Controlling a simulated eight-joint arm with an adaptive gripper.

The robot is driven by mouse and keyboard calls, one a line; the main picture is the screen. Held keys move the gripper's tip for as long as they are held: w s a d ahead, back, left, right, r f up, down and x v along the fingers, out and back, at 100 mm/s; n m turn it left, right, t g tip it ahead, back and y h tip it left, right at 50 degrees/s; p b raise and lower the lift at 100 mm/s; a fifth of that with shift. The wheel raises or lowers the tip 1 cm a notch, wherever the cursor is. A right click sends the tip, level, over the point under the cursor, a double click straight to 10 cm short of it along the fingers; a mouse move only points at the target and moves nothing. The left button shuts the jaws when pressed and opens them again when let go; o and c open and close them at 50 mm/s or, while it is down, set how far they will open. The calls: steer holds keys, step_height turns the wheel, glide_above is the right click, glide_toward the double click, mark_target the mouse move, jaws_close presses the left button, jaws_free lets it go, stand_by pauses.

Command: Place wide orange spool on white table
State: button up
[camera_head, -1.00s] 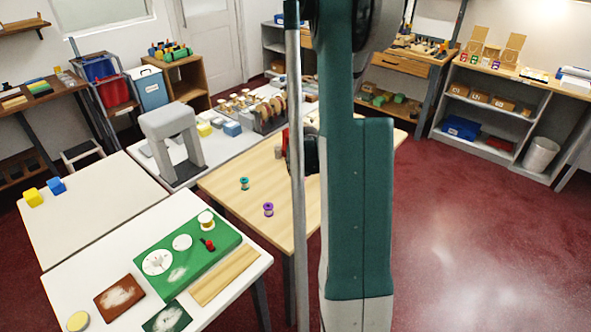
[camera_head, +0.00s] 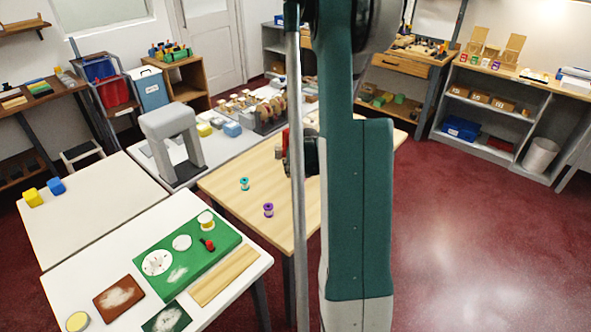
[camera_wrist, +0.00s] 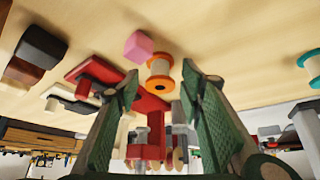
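A wide spool with orange flanges and a pale middle (camera_wrist: 160,73) stands on the light wooden table in the wrist view. My gripper (camera_wrist: 161,80) is open, with its green-padded fingers on either side of the spool in the picture. I see no clear contact, and cannot tell how deep the spool sits between the tips. In the head view, my arm hides the spool and most of the gripper. A white table (camera_head: 85,255) stands at the front left; another pale-topped table (camera_head: 95,205) adjoins it behind.
A pink block (camera_wrist: 139,46), a red piece (camera_wrist: 95,72) and dark blocks (camera_wrist: 40,45) lie near the spool. Teal (camera_head: 244,184) and purple (camera_head: 268,210) spools stand on the wooden table (camera_head: 225,190). A green mat (camera_head: 215,257) with items covers much of the front white table.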

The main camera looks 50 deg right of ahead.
steer(key=shift+r, duration=0.2)
steer(key=p+v, duration=0.2)
steer(key=v, duration=1)
stand_by(0.4)
stand_by(0.6)
steer(key=a+r+n, duration=0.1)
steer(key=a+r, duration=0.4)
steer(key=a, duration=0.5)
steer(key=a+r+n+t+y, duration=0.1)
steer(key=a+r, duration=0.3)
steer(key=a, duration=0.5)
steer(key=a+r+n, duration=0.1)
steer(key=a+r, duration=0.4)
steer(key=a, duration=0.5)
steer(key=s+a+r+n+y, duration=0.1)
steer(key=s+a+n, duration=0.1)
steer(key=s+a, duration=0.5)
steer(key=s+a+r+n+y, duration=0.1)
steer(key=s+a, duration=0.7)
steer(key=a, duration=0.9)
steer(key=shift+s+a+r+n+t+y, duration=0.2)
steer(key=shift+r+n+t+y, duration=0.15)
steer(key=shift+r, duration=0.4)
